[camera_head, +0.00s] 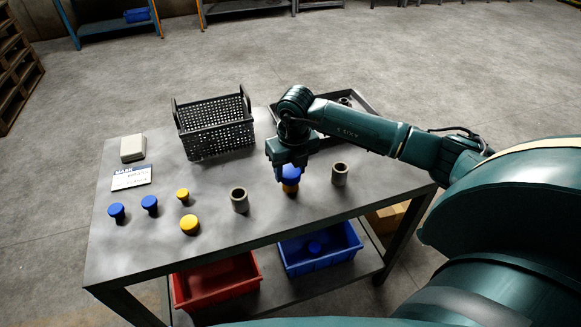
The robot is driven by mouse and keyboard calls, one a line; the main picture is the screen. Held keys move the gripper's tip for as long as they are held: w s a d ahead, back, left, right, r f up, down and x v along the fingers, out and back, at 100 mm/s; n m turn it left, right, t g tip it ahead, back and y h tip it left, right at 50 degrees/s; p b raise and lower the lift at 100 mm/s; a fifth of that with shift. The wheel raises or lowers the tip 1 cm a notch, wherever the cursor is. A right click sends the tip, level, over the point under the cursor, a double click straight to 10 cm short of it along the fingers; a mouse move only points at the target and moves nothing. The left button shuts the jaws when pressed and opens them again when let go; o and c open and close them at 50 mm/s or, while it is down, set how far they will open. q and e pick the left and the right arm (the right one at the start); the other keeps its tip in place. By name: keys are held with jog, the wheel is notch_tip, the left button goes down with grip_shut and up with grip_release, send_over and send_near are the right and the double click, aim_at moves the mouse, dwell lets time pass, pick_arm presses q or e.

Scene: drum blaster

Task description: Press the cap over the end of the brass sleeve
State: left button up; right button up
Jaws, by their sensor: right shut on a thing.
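My right gripper (290,168) points down over the front right part of the table. It is shut on a blue cap (291,174). The brass sleeve (290,188) stands upright directly under the cap, and only a short part of it shows. The cap covers the sleeve's top end in this view. I cannot tell whether the cap is fully seated or just resting there. My left gripper is not in view.
Grey sleeves stand close on both sides, one at left (240,200) and one at right (340,174). Blue and yellow caps (189,225) stand at the table's left. A black mesh basket (215,130) is behind. Red (215,285) and blue bins (320,248) sit below.

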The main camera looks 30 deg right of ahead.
dwell(0.3)
jog(key=o, duration=1.5)
jog(key=shift+r+p, duration=1.9)
jog(key=shift+r, duration=0.65)
jog(key=shift+f, duration=0.1)
